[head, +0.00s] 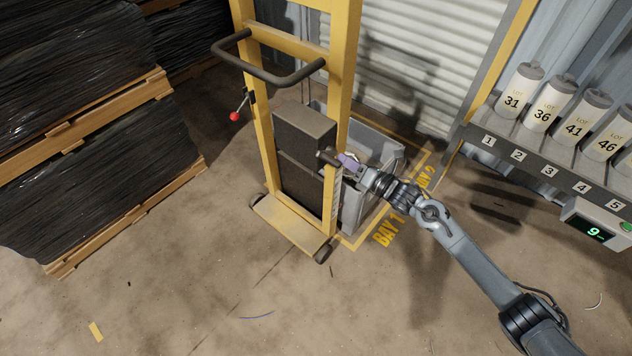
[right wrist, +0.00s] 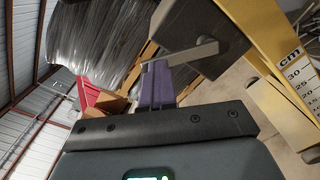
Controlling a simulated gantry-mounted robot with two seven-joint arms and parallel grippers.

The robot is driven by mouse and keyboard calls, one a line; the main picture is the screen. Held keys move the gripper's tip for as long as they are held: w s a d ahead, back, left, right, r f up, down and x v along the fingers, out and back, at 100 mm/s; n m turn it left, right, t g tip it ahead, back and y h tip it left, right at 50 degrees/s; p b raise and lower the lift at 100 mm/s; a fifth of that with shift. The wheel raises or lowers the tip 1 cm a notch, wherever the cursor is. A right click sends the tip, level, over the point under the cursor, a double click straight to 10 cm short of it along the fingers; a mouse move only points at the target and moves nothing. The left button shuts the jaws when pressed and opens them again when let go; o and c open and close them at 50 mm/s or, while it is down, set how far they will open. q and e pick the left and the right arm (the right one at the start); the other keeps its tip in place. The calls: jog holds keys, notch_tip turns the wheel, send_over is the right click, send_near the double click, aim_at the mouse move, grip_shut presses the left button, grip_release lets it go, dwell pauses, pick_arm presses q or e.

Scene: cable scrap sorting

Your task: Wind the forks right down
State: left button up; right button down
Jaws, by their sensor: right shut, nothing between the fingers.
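A yellow hand stacker (head: 345,60) stands upright in the middle of the head view, with a dark push handle across its top. A short dark crank handle (head: 328,157) sticks out by its dark winch housing (head: 304,130). My right gripper (head: 345,160) is at this crank, its purple fingers shut with nothing between them. In the right wrist view the fingers (right wrist: 157,84) are together, close to a grey crank bar (right wrist: 185,55); I cannot tell whether they touch it. The forks are hidden behind the stacker. My left gripper is not in view.
A grey bin (head: 385,150) stands behind the stacker on the yellow-marked bay. A red-knobbed lever (head: 235,116) is on the left mast. Stacked black cable bales (head: 90,180) stand left, a shelf of lot canisters (head: 550,105) right. The front floor is mostly clear.

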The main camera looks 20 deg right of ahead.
jog(key=s+a+f+y+b, duration=0.1)
jog(key=s+a+f+b, duration=0.15)
jog(key=f+b, duration=0.6)
jog(key=w+d+f+b, duration=0.5)
jog(key=d+f+b, duration=0.1)
jog(key=f+b, duration=0.3)
jog(key=w+d+r+b, duration=0.4)
jog(key=d+r+b, duration=0.1)
jog(key=d+r, duration=0.3)
jog(key=s+a+r+p, duration=0.1)
jog(key=a+r+p, duration=0.2)
jog(key=r+p, duration=0.8)
jog(key=shift+s+r, duration=0.4)
jog(key=shift+r, duration=0.05)
